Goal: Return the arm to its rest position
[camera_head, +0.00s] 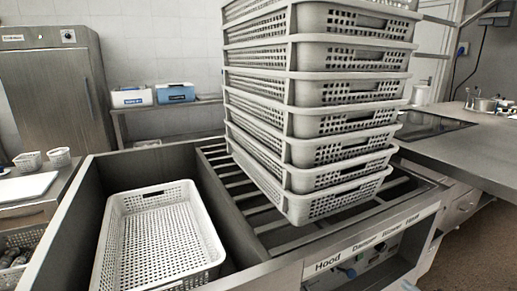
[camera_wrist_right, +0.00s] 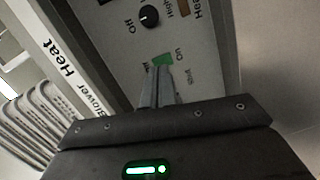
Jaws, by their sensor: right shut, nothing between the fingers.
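My right gripper (camera_wrist_right: 158,74) is shut with nothing between its fingers in the right wrist view. Its fingertips point at a green switch (camera_wrist_right: 163,60) marked "On" on the control panel (camera_wrist_right: 125,35). I cannot tell whether they touch the switch. A black knob (camera_wrist_right: 149,16) sits above it, beside an "Off" mark. In the head view, the panel (camera_head: 375,258) is on the front of the metal unit, under a "Hood" label; the right gripper cannot be made out clearly there. My left arm and gripper are not in view.
A tall tilted stack of perforated white baskets (camera_head: 330,122) stands on the unit's slatted rack (camera_head: 225,180). One empty basket (camera_head: 165,235) sits in the left well. A counter (camera_head: 470,155) with a dark hob lies right. A steel cabinet (camera_head: 55,95) stands back left.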

